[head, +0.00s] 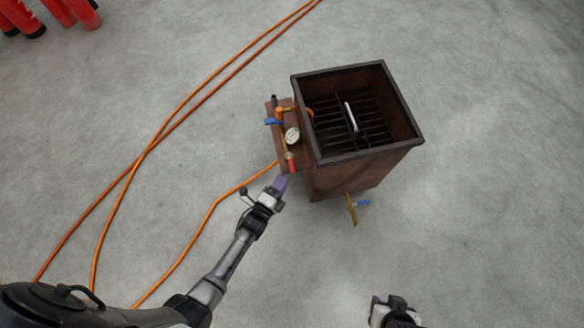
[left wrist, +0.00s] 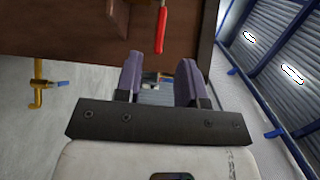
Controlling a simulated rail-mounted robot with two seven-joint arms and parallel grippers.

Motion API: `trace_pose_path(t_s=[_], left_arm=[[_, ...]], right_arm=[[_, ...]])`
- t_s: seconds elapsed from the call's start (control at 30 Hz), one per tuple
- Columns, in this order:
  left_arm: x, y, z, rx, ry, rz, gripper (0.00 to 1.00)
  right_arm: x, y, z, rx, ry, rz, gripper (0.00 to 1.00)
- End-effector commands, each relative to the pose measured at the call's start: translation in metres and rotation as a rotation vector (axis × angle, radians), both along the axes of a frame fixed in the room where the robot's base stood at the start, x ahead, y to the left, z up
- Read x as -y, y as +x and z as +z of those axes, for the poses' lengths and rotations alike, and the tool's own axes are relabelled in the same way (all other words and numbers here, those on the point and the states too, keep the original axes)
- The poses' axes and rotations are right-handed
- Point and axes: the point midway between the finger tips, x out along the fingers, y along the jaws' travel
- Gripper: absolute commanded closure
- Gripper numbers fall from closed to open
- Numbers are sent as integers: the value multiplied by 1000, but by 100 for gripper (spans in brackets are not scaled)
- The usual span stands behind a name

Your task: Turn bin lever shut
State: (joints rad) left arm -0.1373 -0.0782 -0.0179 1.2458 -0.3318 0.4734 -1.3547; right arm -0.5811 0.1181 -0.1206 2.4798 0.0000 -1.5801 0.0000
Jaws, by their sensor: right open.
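The brown metal bin (head: 350,150) stands on the floor with an open grated top. On its left side panel are a gauge (head: 292,135), a blue lever (head: 273,121) and a red-handled lever (head: 291,163). In the left wrist view the red handle (left wrist: 161,28) hangs ahead of my fingers, above the gap between them. My left gripper (head: 280,182) is open and empty, just below the red handle in the head view. It also shows in the left wrist view with purple fingers apart (left wrist: 160,75). My right gripper (head: 392,300) is open at the bottom edge, away from the bin.
A brass pipe with a blue handle (head: 362,203) sticks out at the bin's base. Orange hoses (head: 160,140) cross the floor on the left. Red extinguishers (head: 70,12) stand at the upper left. The floor right of the bin is clear.

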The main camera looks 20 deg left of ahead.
Motion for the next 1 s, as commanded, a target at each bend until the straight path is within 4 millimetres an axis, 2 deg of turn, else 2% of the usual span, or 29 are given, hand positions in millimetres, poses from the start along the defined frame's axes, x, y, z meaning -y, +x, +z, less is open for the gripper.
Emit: trace_pose_path(t_s=[0.03,0.2,0.4,0.6,0.93,1.0], left_arm=[[2,11,-3,2,0,0,64],[6,38,-3,1,0,0,64],[10,60,-2,0,0,0,64],[11,71,-1,-1,-1,0,64],[11,72,0,-2,-1,0,64],[11,72,0,-2,-1,0,70]], right_arm=[[1,0,-8,0,-2,1,57],[2,0,-19,0,-8,5,57],[3,0,-28,0,-8,5,57],[2,0,-31,1,-5,3,57],[0,0,-31,1,2,-3,57],[-1,0,-31,1,3,-2,57]])
